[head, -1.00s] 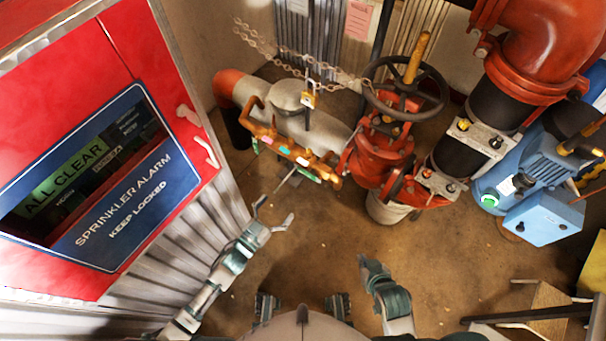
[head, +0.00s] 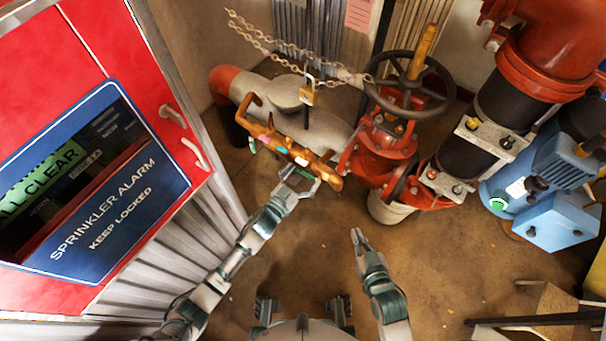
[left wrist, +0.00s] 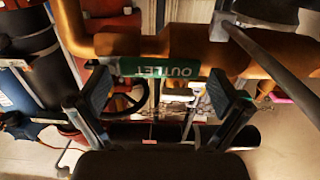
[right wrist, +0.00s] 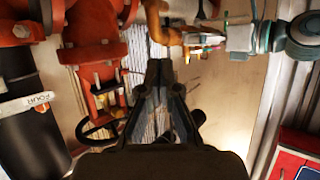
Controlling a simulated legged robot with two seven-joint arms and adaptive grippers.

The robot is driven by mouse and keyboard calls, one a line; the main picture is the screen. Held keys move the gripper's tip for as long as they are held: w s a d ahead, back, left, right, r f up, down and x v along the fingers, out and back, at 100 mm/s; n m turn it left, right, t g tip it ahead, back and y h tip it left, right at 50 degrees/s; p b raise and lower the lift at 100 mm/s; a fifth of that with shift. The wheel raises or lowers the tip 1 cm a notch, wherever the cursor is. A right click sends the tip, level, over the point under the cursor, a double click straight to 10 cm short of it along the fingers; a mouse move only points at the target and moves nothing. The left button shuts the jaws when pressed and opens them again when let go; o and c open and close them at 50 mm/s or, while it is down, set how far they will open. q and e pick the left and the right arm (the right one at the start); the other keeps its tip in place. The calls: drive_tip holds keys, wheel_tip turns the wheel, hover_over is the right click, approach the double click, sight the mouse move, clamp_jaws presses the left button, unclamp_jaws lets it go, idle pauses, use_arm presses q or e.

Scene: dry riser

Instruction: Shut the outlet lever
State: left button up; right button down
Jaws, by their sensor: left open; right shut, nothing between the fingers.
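The brass pipe assembly (head: 268,138) runs in front of a thick grey pipe. A green tag reading OUTLET (left wrist: 160,68) marks the outlet lever, and shows upside down in the left wrist view. My right gripper (head: 357,236) is shut and empty over the floor, and also shows in the right wrist view (right wrist: 159,68).
A padlock (head: 308,95) and chain (head: 285,52) hang above the brass assembly. A red valve with a black handwheel (head: 408,85) stands to its right. A grey rod (left wrist: 268,62) crosses the left wrist view at upper right. A red alarm cabinet (head: 165,70) is at left.

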use_arm(q)
drive_tip(key=c, duration=0.6)
drive_tip(key=shift+r, duration=0.1)
drive_tip(key=c, duration=0.4)
drive_tip(key=shift+s+a, duration=0.1)
drive_tip(key=c, duration=0.4)
drive_tip(key=shift+a+r, duration=0.1)
drive_tip(key=shift+a, duration=0.05)
drive_tip(key=shift+c, duration=1)
